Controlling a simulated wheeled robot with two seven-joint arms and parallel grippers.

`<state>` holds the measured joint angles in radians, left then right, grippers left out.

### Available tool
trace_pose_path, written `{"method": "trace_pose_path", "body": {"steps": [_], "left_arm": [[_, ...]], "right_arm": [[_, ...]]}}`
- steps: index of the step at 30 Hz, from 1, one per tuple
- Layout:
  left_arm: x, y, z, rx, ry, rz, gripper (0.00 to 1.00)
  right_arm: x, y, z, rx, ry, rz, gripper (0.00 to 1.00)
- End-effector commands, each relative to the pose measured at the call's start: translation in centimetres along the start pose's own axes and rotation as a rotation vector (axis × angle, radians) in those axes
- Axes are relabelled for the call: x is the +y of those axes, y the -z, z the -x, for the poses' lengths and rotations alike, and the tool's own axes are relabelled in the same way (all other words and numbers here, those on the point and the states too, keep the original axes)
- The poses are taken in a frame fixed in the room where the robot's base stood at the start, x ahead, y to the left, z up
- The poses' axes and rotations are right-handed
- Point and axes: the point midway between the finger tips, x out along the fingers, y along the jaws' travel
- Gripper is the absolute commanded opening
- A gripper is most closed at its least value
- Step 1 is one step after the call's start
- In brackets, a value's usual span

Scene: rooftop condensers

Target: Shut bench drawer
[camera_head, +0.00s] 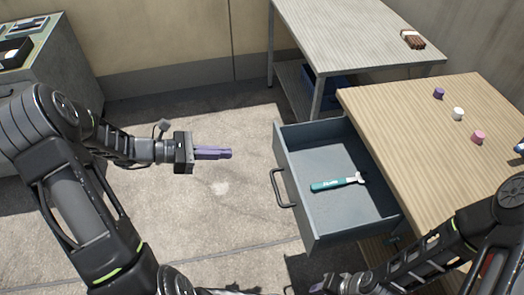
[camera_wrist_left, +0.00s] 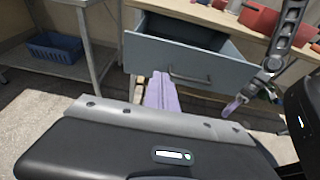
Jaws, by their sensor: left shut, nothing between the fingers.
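The grey bench drawer (camera_head: 306,214) stands pulled well out from the wooden-topped bench (camera_head: 428,128). Its dark bar handle (camera_head: 280,188) is on the front face, towards the left. A teal-handled tool (camera_head: 336,184) lies inside the drawer. My left gripper (camera_head: 230,153) is shut and empty, left of the drawer front and apart from it. In the left wrist view the drawer front (camera_wrist_left: 170,56) and handle (camera_wrist_left: 190,79) show beyond my purple fingers (camera_wrist_left: 161,92). My right gripper (camera_head: 317,288) is low, near the bottom edge and below the drawer; its finger gap is unclear.
Small purple (camera_head: 439,92), white (camera_head: 458,113) and pink (camera_head: 478,137) pieces stand on the bench top. A grey table (camera_head: 350,35) holds a brown bundle (camera_head: 412,39); a blue crate (camera_wrist_left: 57,47) sits on its lower shelf. A grey cabinet (camera_head: 50,60) is at left. Floor before the drawer is clear.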

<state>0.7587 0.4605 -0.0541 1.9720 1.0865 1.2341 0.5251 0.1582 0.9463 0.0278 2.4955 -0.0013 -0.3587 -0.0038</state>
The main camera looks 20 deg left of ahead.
Motion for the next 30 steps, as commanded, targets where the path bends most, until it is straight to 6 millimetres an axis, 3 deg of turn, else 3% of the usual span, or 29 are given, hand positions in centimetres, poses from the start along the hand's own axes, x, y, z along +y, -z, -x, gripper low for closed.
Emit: {"method": "trace_pose_path", "body": {"steps": [8,21,30], "left_arm": [[-0.1,0.0,-2.3,-0.001,0.005,0.0,0.0],[-0.2,-0.1,-10.8,0.0,0.006,-0.001,0.0],[-0.1,-1.1,-13.7,0.0,0.003,-0.001,0.0]], "right_arm": [[0.1,0.0,-0.1,0.0,0.0,0.0,0.34],[0.1,0.0,-0.3,0.0,0.0,-0.001,0.34],[0.1,0.0,-0.3,0.0,0.0,-0.001,0.34]]}}
